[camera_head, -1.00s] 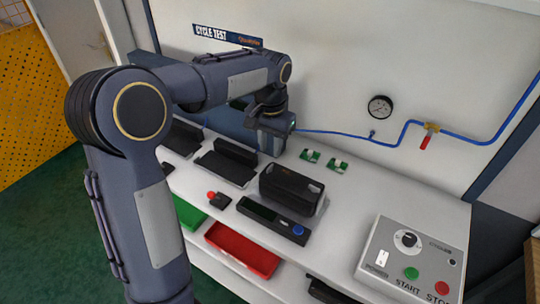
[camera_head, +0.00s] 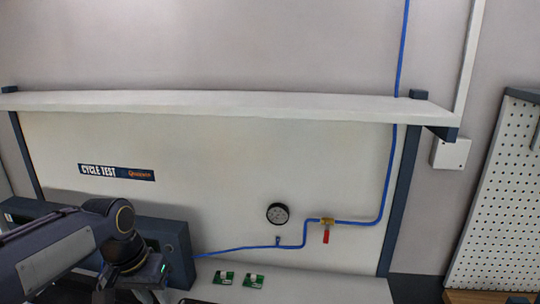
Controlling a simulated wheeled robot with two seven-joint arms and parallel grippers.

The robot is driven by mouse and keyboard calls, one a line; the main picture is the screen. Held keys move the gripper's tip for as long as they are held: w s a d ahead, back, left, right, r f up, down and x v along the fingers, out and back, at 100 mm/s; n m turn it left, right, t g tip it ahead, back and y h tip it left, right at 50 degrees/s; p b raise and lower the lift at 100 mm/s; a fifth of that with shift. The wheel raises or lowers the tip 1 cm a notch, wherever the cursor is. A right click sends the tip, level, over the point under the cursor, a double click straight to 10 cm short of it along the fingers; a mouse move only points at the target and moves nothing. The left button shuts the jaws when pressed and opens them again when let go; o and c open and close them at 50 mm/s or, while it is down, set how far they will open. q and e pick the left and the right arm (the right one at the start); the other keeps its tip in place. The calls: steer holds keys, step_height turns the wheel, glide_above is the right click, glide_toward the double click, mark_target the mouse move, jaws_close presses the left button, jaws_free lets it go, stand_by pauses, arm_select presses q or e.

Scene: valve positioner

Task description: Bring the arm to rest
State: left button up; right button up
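My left arm reaches in from the lower left. My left gripper (camera_head: 148,282) is at its end, low in the picture, in front of the dark blue-grey housing on the bench. The fingers are cut off or hidden at the lower edge, so I cannot tell whether they are open or shut. My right gripper is not in view.
A white shelf (camera_head: 240,104) spans the wall above. A pressure gauge (camera_head: 278,213), a red-handled valve (camera_head: 326,232) and a blue air line (camera_head: 385,185) are on the back panel. Two green circuit boards (camera_head: 223,277) lie on the bench (camera_head: 330,287). A pegboard (camera_head: 505,200) stands right.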

arm_select(q)
steer(key=s+d+f+n+t+h, duration=0.1)
steer(key=s+d+f+t, duration=0.1)
steer(key=s, duration=0.7)
steer(key=s+d+f+n+t+h, duration=0.1)
steer(key=s+f+t, duration=0.1)
steer(key=s, duration=0.7)
steer(key=shift+s+d+f, duration=0.15)
steer(key=shift+d, duration=0.2)
stand_by(0.7)
